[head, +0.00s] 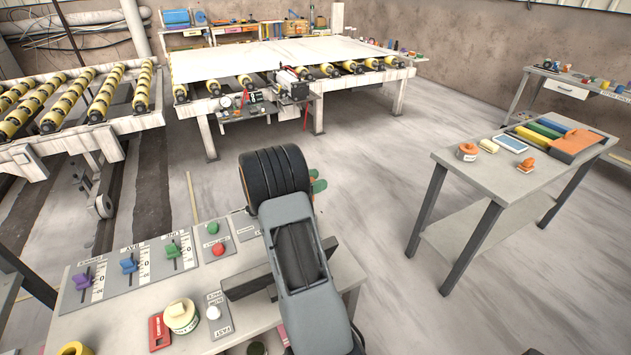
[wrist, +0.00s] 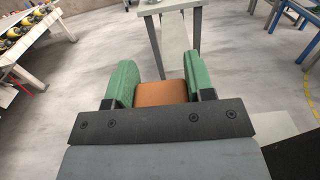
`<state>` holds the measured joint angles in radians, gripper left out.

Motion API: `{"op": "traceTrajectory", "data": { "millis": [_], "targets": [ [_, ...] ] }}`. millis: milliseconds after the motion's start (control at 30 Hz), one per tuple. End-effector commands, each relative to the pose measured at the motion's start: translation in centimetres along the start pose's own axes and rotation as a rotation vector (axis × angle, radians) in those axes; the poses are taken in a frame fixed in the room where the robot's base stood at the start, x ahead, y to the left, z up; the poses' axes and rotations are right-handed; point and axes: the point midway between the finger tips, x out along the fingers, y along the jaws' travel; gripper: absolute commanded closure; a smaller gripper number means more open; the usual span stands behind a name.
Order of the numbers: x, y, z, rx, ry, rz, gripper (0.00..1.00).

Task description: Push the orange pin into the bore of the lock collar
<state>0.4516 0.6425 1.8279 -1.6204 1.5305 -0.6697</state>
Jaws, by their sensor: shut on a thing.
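My gripper (wrist: 162,78) has green pads and is shut on an orange block-like thing, taken as the orange pin (wrist: 162,93). Only its broad near face shows, so its far end is hidden. A cream round piece (head: 181,316) lies on the near table.
The near table (head: 120,325) carries sliders, a red button (head: 218,249) and a switch plate. The right table (head: 447,146) holds a cream round piece with an orange top (head: 467,151), an orange knob (head: 526,164) and coloured blocks. A roller table (head: 290,60) stands behind. Floor between is clear.

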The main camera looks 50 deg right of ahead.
Motion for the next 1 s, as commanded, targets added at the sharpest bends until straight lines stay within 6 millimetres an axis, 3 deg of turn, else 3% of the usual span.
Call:
{"op": "traceTrajectory", "data": {
  "millis": [267, 800, 1000],
  "targets": [
    [-0.2, 0.0, -0.7, 0.001, 0.003, 0.001, 0.81],
    [-0.2, 0.0, -5.0, 0.001, 0.002, 0.002, 0.81],
    [-0.2, 0.0, -5.8, 0.001, 0.002, 0.002, 0.81]
  ]
}}
